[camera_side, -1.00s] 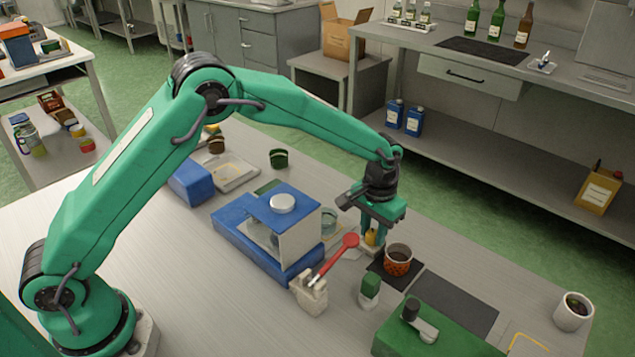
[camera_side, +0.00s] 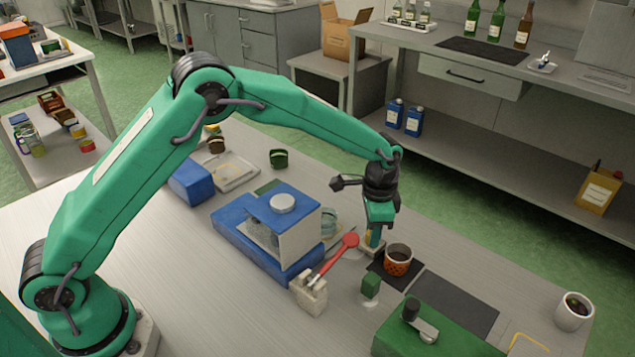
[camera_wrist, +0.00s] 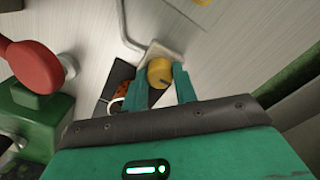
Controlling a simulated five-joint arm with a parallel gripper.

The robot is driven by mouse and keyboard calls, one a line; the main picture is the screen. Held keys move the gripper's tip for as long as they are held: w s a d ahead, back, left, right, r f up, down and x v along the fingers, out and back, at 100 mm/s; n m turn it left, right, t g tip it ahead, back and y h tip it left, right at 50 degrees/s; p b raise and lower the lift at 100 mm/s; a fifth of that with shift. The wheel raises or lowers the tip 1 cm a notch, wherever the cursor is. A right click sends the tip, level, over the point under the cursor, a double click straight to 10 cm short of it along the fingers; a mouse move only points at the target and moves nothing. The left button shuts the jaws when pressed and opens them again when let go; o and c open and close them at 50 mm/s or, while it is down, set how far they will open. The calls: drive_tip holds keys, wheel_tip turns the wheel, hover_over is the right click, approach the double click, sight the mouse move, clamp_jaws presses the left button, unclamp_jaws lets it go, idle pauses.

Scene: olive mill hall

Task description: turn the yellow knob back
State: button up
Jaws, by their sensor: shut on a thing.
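The yellow knob (camera_wrist: 160,72) sits between the two green fingers of my gripper (camera_wrist: 162,84) in the wrist view. It rises from a pale, rounded plate or box (camera_wrist: 163,50) on the worktop, and a dark notch shows on its face. In the side view my gripper (camera_side: 374,240) points straight down beside the orange patterned cup, with its fingers around the knob. There the gripper hides nearly all of the knob.
An orange cup (camera_side: 398,260) stands on a dark mat close to my gripper. A blue and white machine (camera_side: 290,232) stands to the left.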

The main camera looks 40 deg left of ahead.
drive_tip(key=shift+r, duration=0.1)
idle(0.3)
drive_tip(key=o, duration=1)
drive_tip(key=shift+c, duration=0.2)
wheel_tip(320, 180, up, 7)
drive_tip(key=shift+r, duration=0.35)
drive_tip(key=shift+r, duration=0.1)
